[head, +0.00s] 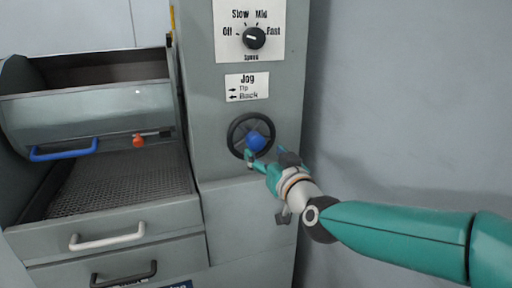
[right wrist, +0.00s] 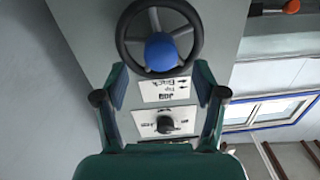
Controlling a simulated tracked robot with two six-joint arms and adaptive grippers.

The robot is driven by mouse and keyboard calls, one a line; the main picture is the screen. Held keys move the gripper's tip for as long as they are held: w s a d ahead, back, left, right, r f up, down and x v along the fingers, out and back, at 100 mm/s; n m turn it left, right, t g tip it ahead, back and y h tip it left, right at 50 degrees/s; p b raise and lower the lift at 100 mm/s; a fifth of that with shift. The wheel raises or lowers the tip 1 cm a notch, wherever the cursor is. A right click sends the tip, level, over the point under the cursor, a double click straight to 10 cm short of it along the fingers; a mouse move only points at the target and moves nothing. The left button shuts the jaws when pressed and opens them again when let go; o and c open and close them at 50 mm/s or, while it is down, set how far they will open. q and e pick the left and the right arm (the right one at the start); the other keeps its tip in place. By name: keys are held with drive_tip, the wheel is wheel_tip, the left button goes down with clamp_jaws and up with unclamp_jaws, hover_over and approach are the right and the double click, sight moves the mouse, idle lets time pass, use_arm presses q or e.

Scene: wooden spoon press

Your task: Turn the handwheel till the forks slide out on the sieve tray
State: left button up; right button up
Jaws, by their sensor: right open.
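The handwheel (head: 234,133) is a dark ring with spokes and a blue knob (head: 257,139) on the front of the grey column. It also shows at the top of the right wrist view, with the blue knob (right wrist: 161,52) between and just beyond the fingertips. My right gripper (head: 266,157) is open at the wheel's lower right, its fingers on either side of the knob's line; contact is not clear. The sieve tray (head: 125,184) is a dark mesh surface at left, below the drum. I see no forks on it. My left gripper is out of view.
A speed dial (head: 254,38) and a Jog label (head: 247,87) sit above the wheel. At left are a drum with a blue handle (head: 64,150), a red-orange knob (head: 138,140), and drawers with a white handle (head: 107,237) and black handle (head: 124,275). Bare wall lies right.

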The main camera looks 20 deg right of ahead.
sight(258, 146)
drive_tip(key=w, duration=0.5)
drive_tip(key=shift+w+a, duration=0.2)
drive_tip(key=shift+w, duration=0.15)
drive_tip(key=shift+c, duration=0.3)
drive_tip(key=c, duration=1)
drive_tip(key=shift+a, duration=0.15)
drive_tip(key=shift+c, duration=0.4)
